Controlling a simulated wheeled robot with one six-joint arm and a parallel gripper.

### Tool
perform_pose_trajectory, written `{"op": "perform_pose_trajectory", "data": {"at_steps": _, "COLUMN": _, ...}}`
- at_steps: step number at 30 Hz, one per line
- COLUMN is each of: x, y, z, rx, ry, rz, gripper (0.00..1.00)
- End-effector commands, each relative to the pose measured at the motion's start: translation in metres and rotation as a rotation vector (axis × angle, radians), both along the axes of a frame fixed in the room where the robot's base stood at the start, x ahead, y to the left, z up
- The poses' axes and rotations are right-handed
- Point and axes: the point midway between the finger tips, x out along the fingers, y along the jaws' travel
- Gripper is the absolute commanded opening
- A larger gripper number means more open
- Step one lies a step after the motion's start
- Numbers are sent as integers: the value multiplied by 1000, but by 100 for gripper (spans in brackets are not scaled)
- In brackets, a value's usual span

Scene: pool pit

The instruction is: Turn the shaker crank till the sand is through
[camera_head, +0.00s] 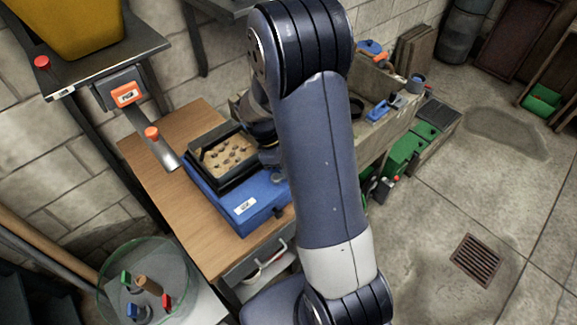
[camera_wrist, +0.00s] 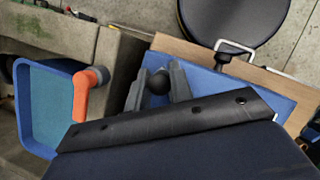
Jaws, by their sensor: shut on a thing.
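The blue shaker (camera_head: 246,206) stands on a wooden table. Its black sieve tray (camera_head: 203,150) is on top and holds tan sand (camera_head: 226,157) with several dark stones on it. How much sand is below cannot be seen. In the wrist view, my gripper (camera_wrist: 158,79) is shut around a dark round crank knob (camera_wrist: 158,84), with a grey finger on each side. The shaker's blue body (camera_wrist: 212,84) lies behind the fingers. In the head view my arm hides the crank and most of my gripper.
An orange-ended chute (camera_head: 155,140) hangs beside the sieve, under a yellow hopper (camera_head: 68,22). A glass-rimmed round container (camera_head: 148,270) stands front left. Open floor lies right.

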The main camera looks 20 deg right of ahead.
Motion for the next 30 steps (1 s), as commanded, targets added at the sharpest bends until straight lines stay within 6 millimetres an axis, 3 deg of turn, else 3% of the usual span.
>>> {"op": "perform_pose_trajectory", "data": {"at_steps": 9, "x": 1, "y": 0, "z": 0, "rx": 1, "ry": -3, "rz": 1, "gripper": 0}}
{"op": "perform_pose_trajectory", "data": {"at_steps": 10, "x": 1, "y": 0, "z": 0, "rx": 1, "ry": -3, "rz": 1, "gripper": 22}}
{"op": "perform_pose_trajectory", "data": {"at_steps": 18, "x": 0, "y": 0, "z": 0, "rx": 0, "ry": -1, "rz": 0, "gripper": 43}}
{"op": "perform_pose_trajectory", "data": {"at_steps": 26, "x": 1, "y": 1, "z": 2, "rx": 0, "ry": -1, "rz": 0, "gripper": 43}}
{"op": "perform_pose_trajectory", "data": {"at_steps": 30, "x": 5, "y": 5, "z": 16, "rx": -1, "ry": -5, "rz": 2, "gripper": 43}}
